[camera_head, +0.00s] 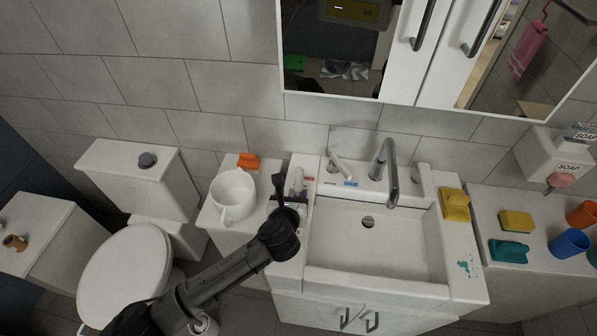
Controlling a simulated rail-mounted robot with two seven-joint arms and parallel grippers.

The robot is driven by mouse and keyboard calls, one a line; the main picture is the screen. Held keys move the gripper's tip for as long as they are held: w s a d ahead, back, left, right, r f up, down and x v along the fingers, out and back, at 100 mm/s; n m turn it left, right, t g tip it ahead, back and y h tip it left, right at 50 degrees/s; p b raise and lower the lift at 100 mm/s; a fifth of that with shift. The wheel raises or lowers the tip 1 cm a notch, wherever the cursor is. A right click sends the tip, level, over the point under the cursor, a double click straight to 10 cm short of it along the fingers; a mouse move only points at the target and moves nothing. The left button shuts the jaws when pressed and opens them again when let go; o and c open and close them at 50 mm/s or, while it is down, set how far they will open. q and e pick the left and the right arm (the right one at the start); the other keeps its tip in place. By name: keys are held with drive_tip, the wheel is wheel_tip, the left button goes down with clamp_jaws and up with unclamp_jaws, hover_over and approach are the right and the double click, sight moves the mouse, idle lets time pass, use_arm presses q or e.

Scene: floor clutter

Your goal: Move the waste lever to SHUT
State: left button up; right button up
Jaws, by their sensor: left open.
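The white sink (330,240) stands in the middle, with a round drain (368,222) in its basin. A pale lever (340,168) stands tilted on the sink's back ledge beside a small blue label (350,184). A narrow pale fitting (299,177) with a red label is at the sink's left edge, partly hidden by my gripper. I cannot read a WASTE or SHUT mark on either. My left gripper (287,194) is open, right in front of the narrow fitting; I cannot tell whether it touches. My right gripper is not in view.
A curved tap (388,172) rises behind the basin. A white jug (233,195) and an orange item (248,161) stand left of my gripper. A yellow item (455,204) sits on the sink's right rim. A mirrored cabinet (428,80) hangs above.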

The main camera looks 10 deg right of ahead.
sight(299, 176)
use_arm(q)
drive_tip(key=shift+m, duration=0.3)
drive_tip(key=b+x, duration=0.3)
drive_tip(key=x, duration=0.9)
drive_tip(key=shift+f, duration=0.2)
drive_tip(key=shift+b+x, duration=0.35)
drive_tip(key=shift+x, duration=0.45)
drive_tip(key=shift+c, duration=0.3)
clamp_jaws()
